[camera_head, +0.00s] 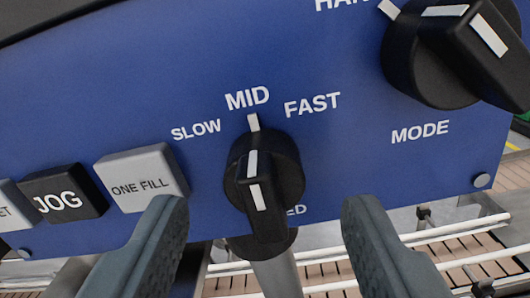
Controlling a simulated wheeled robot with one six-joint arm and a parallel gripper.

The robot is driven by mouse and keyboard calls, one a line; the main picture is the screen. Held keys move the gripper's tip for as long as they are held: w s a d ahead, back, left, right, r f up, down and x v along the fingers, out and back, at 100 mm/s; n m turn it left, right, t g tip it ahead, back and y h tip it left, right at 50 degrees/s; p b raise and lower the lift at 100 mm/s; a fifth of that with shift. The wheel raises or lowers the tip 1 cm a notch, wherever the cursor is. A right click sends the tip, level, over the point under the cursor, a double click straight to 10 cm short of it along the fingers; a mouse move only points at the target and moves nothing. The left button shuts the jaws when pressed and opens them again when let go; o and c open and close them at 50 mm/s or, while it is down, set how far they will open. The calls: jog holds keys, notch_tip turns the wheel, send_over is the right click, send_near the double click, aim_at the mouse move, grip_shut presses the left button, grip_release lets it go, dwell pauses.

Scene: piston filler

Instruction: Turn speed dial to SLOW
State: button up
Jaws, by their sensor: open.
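The speed dial (264,180) is a black knob with white marks on a blue panel (330,155). Its pointer lines up with the white tick under MID (247,98). The SLOW label (196,130) is to the upper left of the dial and the FAST label (312,104) to its upper right. The label below the dial is partly hidden by the knob; only "ED" shows. My gripper (265,218) is open, with one grey finger at lower left and the other at lower right of the dial. Neither finger visibly touches it, and nothing is between them except the view of the dial.
A larger black MODE knob (455,55) sticks out at upper right. A grey ONE FILL button (141,178) and a black JOG button (63,194) are left of the dial. Below the panel are metal rails and a brown slatted surface (330,275).

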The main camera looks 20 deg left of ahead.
jog(key=shift+x, duration=1.25)
jog(key=c, duration=1)
jog(key=n, duration=0.4)
jog(key=shift+n, duration=0.3)
jog(key=n, duration=0.4)
jog(key=shift+n, duration=0.3)
